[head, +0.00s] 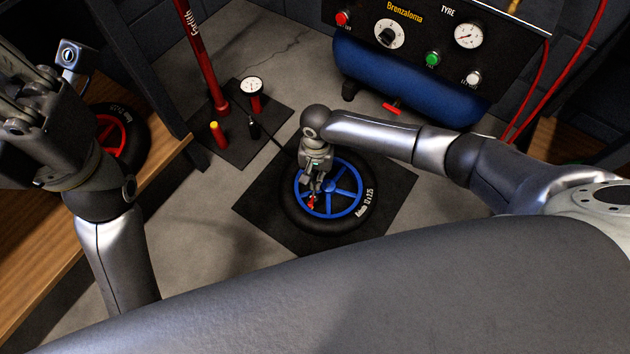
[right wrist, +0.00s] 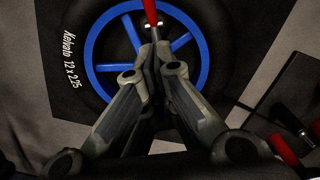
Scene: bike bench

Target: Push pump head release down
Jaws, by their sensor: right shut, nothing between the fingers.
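The blue-spoked wheel (head: 357,188) with its black tyre lies flat on a dark mat. A small red lever (head: 311,203), apparently the pump head release, shows among the spokes. My right gripper (head: 313,193) points down over the wheel, shut and empty, its tips close to the lever. In the right wrist view the red lever (right wrist: 150,11) stands just beyond the shut fingertips (right wrist: 153,45). A silvery part lies at its base. I cannot tell whether the tips touch it. My left gripper (head: 22,112) is at the upper left, partly cut off, away from the wheel.
The red floor pump (head: 207,65) and its gauge (head: 251,86) stand on another mat (head: 228,152) left of the wheel. A blue compressor (head: 400,82) is behind. A wooden bench (head: 165,170) holds a red-rimmed wheel (head: 113,137) at left.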

